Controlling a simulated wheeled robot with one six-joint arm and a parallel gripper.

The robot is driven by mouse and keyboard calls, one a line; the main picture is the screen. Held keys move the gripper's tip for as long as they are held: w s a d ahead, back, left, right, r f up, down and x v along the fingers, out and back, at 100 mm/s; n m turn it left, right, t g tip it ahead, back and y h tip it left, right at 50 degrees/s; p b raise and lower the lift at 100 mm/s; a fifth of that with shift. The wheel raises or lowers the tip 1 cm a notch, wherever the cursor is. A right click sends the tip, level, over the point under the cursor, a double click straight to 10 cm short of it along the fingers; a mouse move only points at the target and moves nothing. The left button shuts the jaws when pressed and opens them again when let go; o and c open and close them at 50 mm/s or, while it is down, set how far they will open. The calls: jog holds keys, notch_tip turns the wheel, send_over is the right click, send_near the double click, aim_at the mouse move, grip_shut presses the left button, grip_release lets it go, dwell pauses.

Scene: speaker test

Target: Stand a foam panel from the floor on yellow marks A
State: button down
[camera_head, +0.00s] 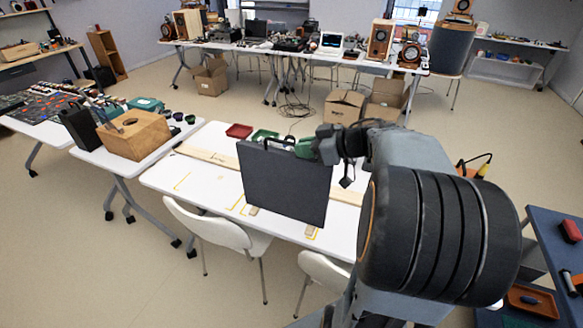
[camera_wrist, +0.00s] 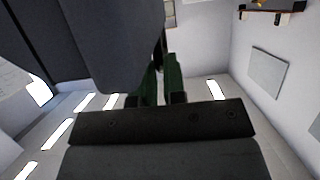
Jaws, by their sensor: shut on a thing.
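A dark grey foam panel (camera_head: 284,185) stands upright over the white table in the head view. My gripper (camera_head: 305,148), with green fingers, is shut on its upper right edge. In the wrist view the panel (camera_wrist: 95,40) fills the upper left, by the green fingers (camera_wrist: 160,85). Yellow marks (camera_head: 236,202) show on the table left of and below the panel. Another yellow mark (camera_head: 312,232) lies by its lower right corner. I cannot read which marks are A. I cannot tell whether the panel's lower edge touches the table.
The white table (camera_head: 160,176) carries wooden strips (camera_head: 203,155), a red tray (camera_head: 239,131) and a green tray (camera_head: 264,135) behind the panel. White chairs (camera_head: 215,226) stand at its front edge. A wooden box (camera_head: 135,137) sits on a table to the left. Cardboard boxes (camera_head: 343,106) lie on the floor behind.

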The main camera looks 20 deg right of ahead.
aim_at(284, 181)
jog(key=w, duration=0.1)
jog(key=w+f, duration=0.1)
jog(key=w, duration=0.1)
jog(key=shift+w+d+f, duration=0.3)
jog(key=w+d+f, duration=0.1)
jog(key=w+f, duration=0.3)
jog(key=f, duration=0.5)
jog(key=shift+w+b, duration=0.3)
jog(key=shift+w, duration=0.1)
jog(key=c, duration=1.2)
grip_release()
jog(key=shift+f, duration=0.1)
